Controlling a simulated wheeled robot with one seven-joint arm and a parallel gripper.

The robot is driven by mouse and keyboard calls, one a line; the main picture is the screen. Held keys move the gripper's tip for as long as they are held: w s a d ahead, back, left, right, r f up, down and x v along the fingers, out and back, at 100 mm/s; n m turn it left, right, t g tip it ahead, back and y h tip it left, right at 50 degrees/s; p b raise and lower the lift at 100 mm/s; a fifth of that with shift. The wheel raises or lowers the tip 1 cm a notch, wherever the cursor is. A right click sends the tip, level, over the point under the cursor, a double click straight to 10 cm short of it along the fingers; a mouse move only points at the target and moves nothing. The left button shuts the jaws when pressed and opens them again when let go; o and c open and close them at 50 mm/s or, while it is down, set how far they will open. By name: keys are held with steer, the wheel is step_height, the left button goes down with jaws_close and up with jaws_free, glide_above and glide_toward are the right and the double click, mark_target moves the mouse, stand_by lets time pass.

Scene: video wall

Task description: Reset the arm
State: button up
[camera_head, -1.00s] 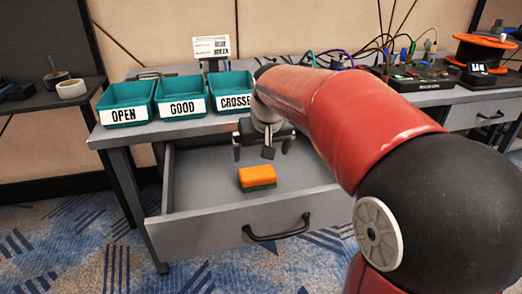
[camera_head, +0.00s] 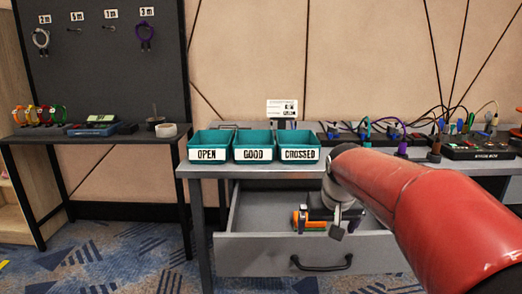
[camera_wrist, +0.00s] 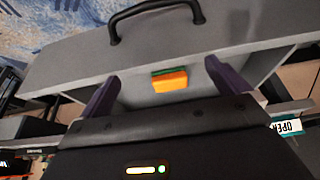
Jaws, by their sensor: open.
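My red arm reaches in from the right in the head view. My gripper (camera_head: 328,218) hangs over the open grey drawer (camera_head: 262,254), partly in front of an orange sponge-like block (camera_head: 309,222). In the wrist view my gripper (camera_wrist: 165,90) shows two dark purple fingers spread wide apart with nothing held between them. The orange block with a green underside (camera_wrist: 170,82) shows beyond the fingers, lying in the drawer (camera_wrist: 150,58). The gap between gripper and block is hard to judge.
Three teal bins labelled OPEN (camera_head: 208,141), GOOD (camera_head: 253,141) and CROSSED (camera_head: 299,141) stand on the workbench above the drawer. Cables and a black test box (camera_head: 478,147) are at the right. A dark side table (camera_head: 100,139) stands left. The drawer handle (camera_head: 322,266) sticks out in front.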

steer(key=s+f, duration=0.2)
steer(key=s, duration=1)
steer(key=s+f+t, duration=0.1)
steer(key=s+f, duration=0.2)
steer(key=s, duration=1)
steer(key=shift+c, duration=0.4)
